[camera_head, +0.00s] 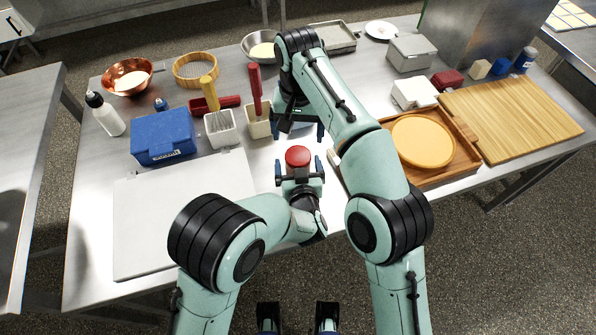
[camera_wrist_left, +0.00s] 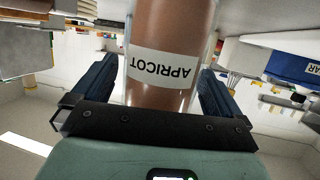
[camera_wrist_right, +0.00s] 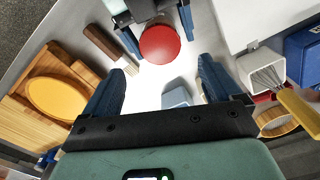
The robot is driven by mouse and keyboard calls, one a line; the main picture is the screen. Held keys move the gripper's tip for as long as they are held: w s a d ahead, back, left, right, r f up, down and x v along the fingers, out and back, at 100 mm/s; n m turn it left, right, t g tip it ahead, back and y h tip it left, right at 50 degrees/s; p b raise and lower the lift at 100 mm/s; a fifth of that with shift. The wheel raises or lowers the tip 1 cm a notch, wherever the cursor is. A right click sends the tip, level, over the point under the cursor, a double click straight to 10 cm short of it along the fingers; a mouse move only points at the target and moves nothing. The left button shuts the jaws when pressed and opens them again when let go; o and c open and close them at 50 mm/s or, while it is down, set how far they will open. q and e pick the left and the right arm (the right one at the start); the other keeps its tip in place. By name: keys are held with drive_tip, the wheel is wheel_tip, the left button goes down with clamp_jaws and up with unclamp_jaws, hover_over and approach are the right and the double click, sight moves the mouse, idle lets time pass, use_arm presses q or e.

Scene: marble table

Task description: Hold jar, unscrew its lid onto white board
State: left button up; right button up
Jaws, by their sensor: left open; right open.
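The jar stands on the table with its red lid (camera_head: 298,156) on top. In the left wrist view the clear jar (camera_wrist_left: 172,35) shows brown contents and an APRICOT label. My left gripper (camera_head: 299,172) is open, with a finger on each side of the jar; contact is not clear. My right gripper (camera_head: 298,131) is open and empty, above the table just behind the jar. In the right wrist view the red lid (camera_wrist_right: 160,44) lies beyond its fingertips. The white board (camera_head: 150,215) lies flat and bare at front left, partly hidden by my left arm.
A blue box (camera_head: 162,135) and utensil holders (camera_head: 220,129) stand behind the board. A wooden tray (camera_head: 465,170) with an orange round lid (camera_head: 422,141) lies right of the jar, near my right arm. A wooden cutting board (camera_head: 515,120) lies farther right.

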sight(298, 155)
use_arm(q)
clamp_jaws()
use_arm(e)
drive_tip(key=m, duration=0.4)
drive_tip(key=shift+f, duration=4)
